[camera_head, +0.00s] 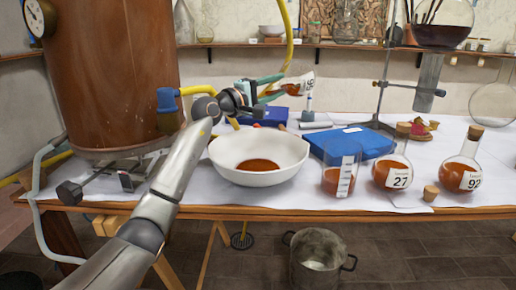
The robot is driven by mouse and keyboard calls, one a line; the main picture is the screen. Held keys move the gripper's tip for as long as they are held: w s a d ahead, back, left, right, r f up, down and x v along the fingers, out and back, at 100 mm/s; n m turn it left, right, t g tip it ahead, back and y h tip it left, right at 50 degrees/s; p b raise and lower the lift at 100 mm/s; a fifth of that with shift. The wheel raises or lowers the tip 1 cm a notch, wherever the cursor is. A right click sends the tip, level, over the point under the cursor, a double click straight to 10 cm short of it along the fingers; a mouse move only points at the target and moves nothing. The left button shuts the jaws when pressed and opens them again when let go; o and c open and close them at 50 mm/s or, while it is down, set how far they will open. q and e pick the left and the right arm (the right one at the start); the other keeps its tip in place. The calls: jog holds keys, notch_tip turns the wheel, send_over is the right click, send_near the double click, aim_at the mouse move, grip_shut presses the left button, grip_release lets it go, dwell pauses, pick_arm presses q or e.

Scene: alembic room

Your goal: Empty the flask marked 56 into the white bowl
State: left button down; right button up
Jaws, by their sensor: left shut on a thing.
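The white bowl (228,166) stands near the table's front edge with a pool of orange-brown liquid inside. My left gripper (276,86) is shut on a small flask (295,88) with a white label, its marks turned sideways and too small to read surely. The flask is tipped over and still shows some orange liquid. It is held up above and behind the bowl, to the right of its middle in the picture. No stream of liquid can be made out. My right gripper is out of view.
A blue case (352,144) lies right of the bowl. A beaker (340,174), flask 27 (392,172) and flask 92 (461,173) stand along the front right. A cork (431,193) lies between the flasks. A copper vessel (110,75) stands at left.

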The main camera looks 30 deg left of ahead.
pick_arm(q)
jog(key=shift+s+r+t+b, duration=0.15)
jog(key=shift+t+b, duration=0.55)
jog(key=shift+b, duration=1)
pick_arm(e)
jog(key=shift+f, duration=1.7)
pick_arm(q)
jog(key=shift+h+b, duration=0.3)
jog(key=shift+b, duration=0.3)
jog(key=shift+s+r+t+b, duration=0.1)
jog(key=shift+t+b, duration=0.4)
jog(key=shift+b, duration=0.35)
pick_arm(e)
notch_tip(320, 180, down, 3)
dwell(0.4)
